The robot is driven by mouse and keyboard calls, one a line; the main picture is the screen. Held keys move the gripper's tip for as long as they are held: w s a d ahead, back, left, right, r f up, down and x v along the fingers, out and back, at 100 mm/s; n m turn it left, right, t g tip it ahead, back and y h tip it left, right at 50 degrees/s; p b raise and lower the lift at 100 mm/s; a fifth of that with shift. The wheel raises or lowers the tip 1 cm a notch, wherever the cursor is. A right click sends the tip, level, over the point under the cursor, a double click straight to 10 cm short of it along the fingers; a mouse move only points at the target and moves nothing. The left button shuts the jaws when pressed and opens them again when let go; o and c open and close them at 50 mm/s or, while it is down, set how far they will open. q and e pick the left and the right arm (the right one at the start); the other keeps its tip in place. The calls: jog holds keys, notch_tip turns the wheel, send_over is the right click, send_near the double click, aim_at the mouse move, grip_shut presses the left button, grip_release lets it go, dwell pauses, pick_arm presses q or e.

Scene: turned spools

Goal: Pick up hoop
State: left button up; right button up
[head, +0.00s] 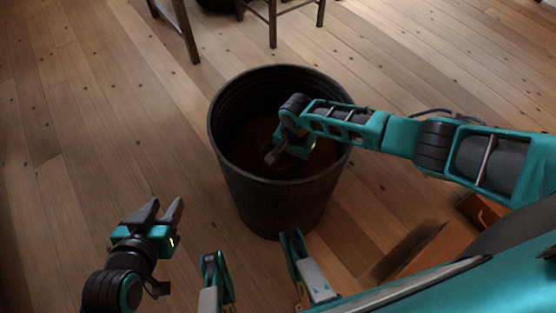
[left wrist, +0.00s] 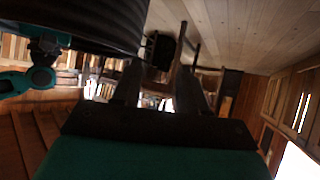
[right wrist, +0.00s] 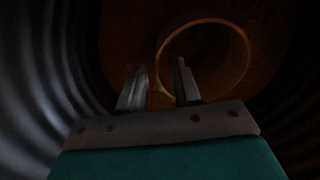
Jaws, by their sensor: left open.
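The hoop (right wrist: 245,45) shows in the right wrist view as a thin brownish ring low inside a dark bucket; I cannot make it out in the head view. The bucket (head: 230,175) stands on the floor. My right gripper (head: 272,158) reaches down into it. In the right wrist view its fingers (right wrist: 160,88) are apart, with the hoop's near-left edge seen in the gap; I cannot tell whether they touch it. My left gripper (head: 165,205) is open and empty, outside the bucket at lower left; its fingers also show in the left wrist view (left wrist: 160,80).
The bucket's ribbed wall (right wrist: 40,80) rises close around my right gripper. Wooden furniture legs (head: 272,25) stand behind the bucket. An orange-brown wooden piece (head: 430,245) lies at lower right. The plank floor (head: 90,120) to the left is clear.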

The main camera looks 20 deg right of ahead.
notch_tip(320, 180, down, 2)
jog(key=shift+f+b, duration=0.1)
jog(key=shift+b, duration=0.2)
grip_shut()
